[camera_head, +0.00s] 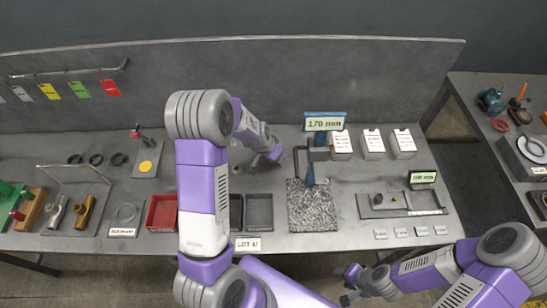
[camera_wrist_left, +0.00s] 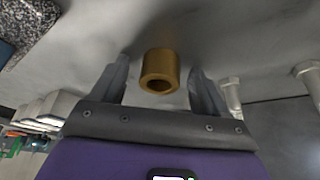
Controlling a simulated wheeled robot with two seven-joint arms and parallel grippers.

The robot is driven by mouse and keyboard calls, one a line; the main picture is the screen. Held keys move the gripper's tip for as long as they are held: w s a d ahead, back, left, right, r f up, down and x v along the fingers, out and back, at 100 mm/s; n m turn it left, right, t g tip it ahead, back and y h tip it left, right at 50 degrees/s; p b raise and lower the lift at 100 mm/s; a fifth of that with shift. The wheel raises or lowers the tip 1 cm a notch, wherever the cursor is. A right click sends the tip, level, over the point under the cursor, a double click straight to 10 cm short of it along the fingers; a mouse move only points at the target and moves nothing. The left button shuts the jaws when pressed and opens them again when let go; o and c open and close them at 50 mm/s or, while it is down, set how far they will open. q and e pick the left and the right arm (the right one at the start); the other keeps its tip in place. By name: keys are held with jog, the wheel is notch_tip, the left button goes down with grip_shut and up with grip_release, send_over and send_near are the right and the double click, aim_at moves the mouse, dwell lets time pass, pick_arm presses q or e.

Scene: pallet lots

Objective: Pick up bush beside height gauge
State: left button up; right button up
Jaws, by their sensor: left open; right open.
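A brass-brown hollow bush (camera_wrist_left: 158,63) stands on the grey table in the left wrist view, between the two fingers of my left gripper (camera_wrist_left: 159,72). The fingers are open, with a gap on each side of it. In the head view my left gripper (camera_head: 272,158) is low at the table, left of the height gauge (camera_head: 310,174) with its "170 mm" display (camera_head: 324,123). The bush cannot be made out there. My right gripper (camera_head: 348,284) is open and empty, in front of the table's front edge.
A speckled granite plate (camera_head: 312,208) lies under the gauge; its corner shows in the left wrist view (camera_wrist_left: 28,30). Pale bolt-like parts (camera_wrist_left: 231,97) stand right of the left gripper. Dark trays (camera_head: 259,212), a red tray (camera_head: 162,213) and white labelled boxes (camera_head: 373,144) are around.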

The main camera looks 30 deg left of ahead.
pick_arm(q)
jog(key=shift+r, duration=0.1)
jog(key=c, duration=1.3)
